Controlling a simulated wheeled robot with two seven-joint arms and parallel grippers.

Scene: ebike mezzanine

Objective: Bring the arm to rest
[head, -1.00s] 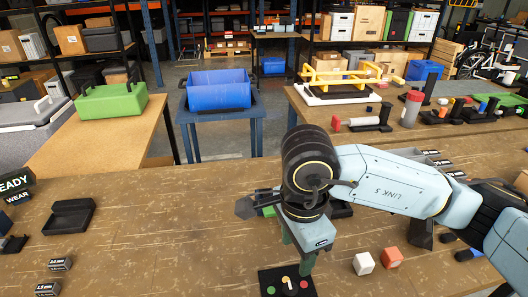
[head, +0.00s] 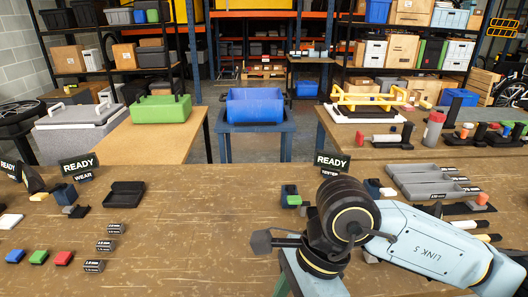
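My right arm (head: 425,240) comes in from the right over the wooden bench (head: 190,225), its pale blue link leading to a dark wrist. My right gripper (head: 300,278) hangs below that wrist at the bottom of the head view. Its fingertips run out of the frame, so I cannot see whether it is open or shut, or whether it holds anything. My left arm and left gripper are not in view.
A black tray (head: 124,194) and small labelled blocks stand nearer the middle. Grey bins (head: 430,182) and a tester sign (head: 332,162) are close behind my arm.

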